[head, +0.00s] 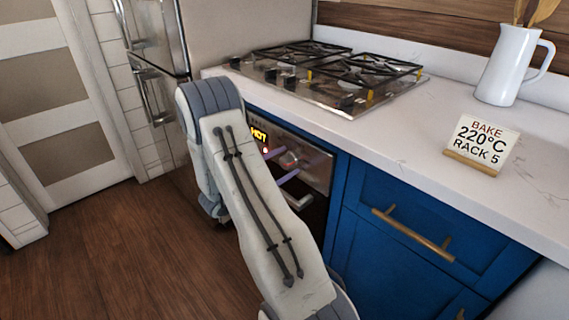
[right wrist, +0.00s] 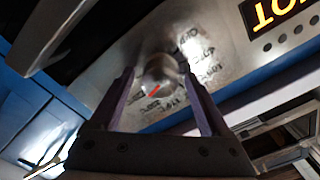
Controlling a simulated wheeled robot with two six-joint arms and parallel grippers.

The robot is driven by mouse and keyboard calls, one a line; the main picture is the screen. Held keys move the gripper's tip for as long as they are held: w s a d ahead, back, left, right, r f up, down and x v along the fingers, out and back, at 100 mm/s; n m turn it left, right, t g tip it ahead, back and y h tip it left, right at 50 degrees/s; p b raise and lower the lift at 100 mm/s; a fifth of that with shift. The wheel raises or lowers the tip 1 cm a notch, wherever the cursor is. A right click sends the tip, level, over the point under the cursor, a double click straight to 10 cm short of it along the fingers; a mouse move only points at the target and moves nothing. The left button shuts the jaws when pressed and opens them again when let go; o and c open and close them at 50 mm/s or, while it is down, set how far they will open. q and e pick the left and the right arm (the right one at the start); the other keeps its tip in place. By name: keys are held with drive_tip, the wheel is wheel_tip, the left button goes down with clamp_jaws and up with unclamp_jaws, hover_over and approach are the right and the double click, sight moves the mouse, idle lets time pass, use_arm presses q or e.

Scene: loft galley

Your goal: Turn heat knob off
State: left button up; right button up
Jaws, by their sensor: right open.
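The heat knob (head: 291,160) is a round metal knob on the oven's steel control panel, under the counter. In the right wrist view the knob (right wrist: 162,72) shows a red pointer mark on its lower left part, with blurred temperature labels printed around it. My right gripper (head: 286,164) is open, its two purple fingers on either side of the knob. The right wrist view shows the fingers (right wrist: 160,82) straddling it; I cannot tell whether they touch it. The oven display (head: 260,135) glows "HOT". My left gripper is not in view.
A gas cooktop (head: 335,102) is set in the white counter (head: 440,135) above. A card (head: 480,145) reading "BAKE 220°C RACK 5" and a white jug (head: 507,65) stand on the counter. Blue drawers (head: 420,225) with a brass handle are right of the oven. Wooden floor at left is clear.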

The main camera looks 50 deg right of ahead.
clamp_jaws()
drive_tip(key=shift+r, duration=0.1)
